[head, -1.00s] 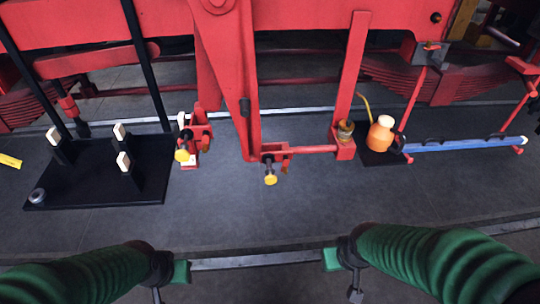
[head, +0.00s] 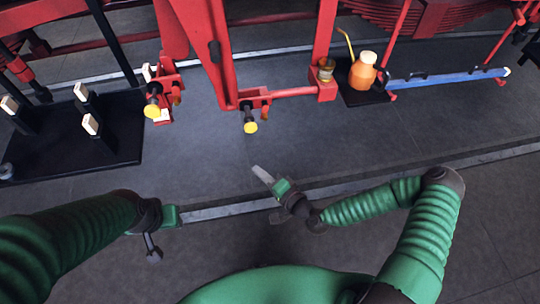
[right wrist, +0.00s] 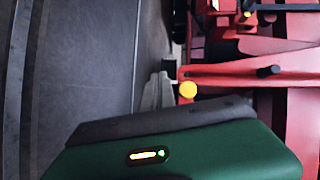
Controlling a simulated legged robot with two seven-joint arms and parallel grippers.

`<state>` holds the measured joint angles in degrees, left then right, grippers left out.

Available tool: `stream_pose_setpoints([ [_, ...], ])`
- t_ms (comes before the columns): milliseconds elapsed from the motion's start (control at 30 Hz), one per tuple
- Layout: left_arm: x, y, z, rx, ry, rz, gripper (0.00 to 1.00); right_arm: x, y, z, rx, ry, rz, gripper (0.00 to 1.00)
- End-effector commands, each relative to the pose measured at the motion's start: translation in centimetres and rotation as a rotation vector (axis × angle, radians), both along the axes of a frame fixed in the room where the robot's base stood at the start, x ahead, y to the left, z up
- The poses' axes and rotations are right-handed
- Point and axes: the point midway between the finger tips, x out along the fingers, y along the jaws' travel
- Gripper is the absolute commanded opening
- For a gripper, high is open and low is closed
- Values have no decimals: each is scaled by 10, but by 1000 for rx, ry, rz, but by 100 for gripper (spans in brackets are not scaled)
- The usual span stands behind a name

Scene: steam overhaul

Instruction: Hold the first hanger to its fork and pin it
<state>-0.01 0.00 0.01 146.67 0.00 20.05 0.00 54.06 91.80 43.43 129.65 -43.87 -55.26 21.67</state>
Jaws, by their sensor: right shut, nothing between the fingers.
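A long red hanging bar (head: 218,70) comes down in the middle of the head view. At its lower end is a small red fork-like bracket (head: 262,97) with a yellow-knobbed pin (head: 250,126). A second red bracket (head: 165,82) with a yellow-knobbed pin (head: 153,111) is to its left. I cannot tell which part is the first hanger. My right gripper (head: 263,175) is shut and empty, below and apart from the middle pin. In the right wrist view, a yellow knob (right wrist: 188,90) shows just right of its fingers (right wrist: 158,92). My left gripper (head: 172,215) is low at left, its fingers unclear.
A black board (head: 125,140) with white-topped posts lies at left. An orange bottle (head: 362,70) stands on a black tray (head: 368,98) at right, next to a long blue bar (head: 440,78). A metal floor edge (head: 330,189) crosses in front. The grey floor between is clear.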

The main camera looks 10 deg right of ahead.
Motion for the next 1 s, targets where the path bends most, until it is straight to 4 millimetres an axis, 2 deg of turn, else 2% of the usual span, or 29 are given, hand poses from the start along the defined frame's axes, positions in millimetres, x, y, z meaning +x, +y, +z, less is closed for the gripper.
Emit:
stream_pose_setpoints([
  [33, 0, 0, -1, 0, 0, 0, 36, 13, -11, 13, 96, -37, -94, 0],
  [100, 0, 0, -1, 0, 0, 0, 36, 26, -26, 28, 185, -83, -191, 0],
  [233, 0, 0, -1, 0, 0, 0, 36, 35, -38, 40, 247, -120, -261, 0],
  [700, 0, 0, -3, 0, 0, 0, 36, 74, -26, 39, 243, -119, -257, 0],
  [1000, 0, 0, -3, 0, 0, 0, 38, 76, -25, 39, 244, -118, -256, 0],
])
